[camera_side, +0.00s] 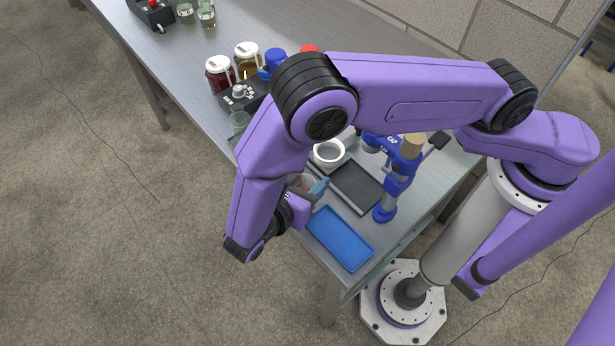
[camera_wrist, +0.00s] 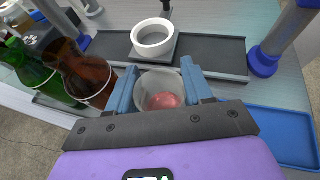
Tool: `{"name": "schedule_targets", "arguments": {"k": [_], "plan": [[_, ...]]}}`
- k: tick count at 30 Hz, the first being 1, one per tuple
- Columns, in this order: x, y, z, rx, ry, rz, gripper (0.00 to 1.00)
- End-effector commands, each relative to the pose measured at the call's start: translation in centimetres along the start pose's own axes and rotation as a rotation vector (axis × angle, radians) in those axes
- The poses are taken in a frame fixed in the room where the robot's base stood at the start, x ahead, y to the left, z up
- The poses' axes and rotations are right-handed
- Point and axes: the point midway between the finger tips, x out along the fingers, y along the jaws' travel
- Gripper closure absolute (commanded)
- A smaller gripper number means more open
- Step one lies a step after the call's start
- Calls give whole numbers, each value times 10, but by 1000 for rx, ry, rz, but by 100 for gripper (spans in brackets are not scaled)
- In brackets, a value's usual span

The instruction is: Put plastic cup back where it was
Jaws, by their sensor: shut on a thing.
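The plastic cup (camera_wrist: 160,88) is clear, with something pinkish-red at its bottom. It sits between the two blue-grey fingers of my gripper (camera_wrist: 158,80), which are shut on its sides. In the side view the cup (camera_side: 299,181) shows partly behind my arm, near the front edge of the bench, left of the blue tray. I cannot tell whether its base touches the bench.
Ahead of the cup, a white ring (camera_wrist: 153,36) sits on a dark rail or tray (camera_wrist: 218,54). A blue tray (camera_side: 340,238) lies near the bench corner, beside a blue press (camera_side: 399,170). Brown (camera_wrist: 88,72) and green (camera_wrist: 35,72) bottles stand close on the left.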

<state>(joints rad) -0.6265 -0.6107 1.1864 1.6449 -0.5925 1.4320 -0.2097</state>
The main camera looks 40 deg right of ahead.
Motion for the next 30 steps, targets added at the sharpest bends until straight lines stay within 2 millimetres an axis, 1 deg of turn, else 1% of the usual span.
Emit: {"name": "schedule_targets", "arguments": {"k": [7, 8, 9, 10, 19, 22, 26, 30], "plan": [[2, 0, -4, 0, 0, 0, 86], [1, 0, -4, 1, 0, 0, 43], [1, 0, -4, 1, 1, 0, 30], [1, 0, -4, 1, 1, 0, 20], [1, 0, -4, 0, 1, 0, 20], [-4, 0, -4, 1, 2, 2, 20], [-21, 0, -4, 1, 3, 2, 20], [-49, 0, -5, 1, 4, 4, 20]]}}
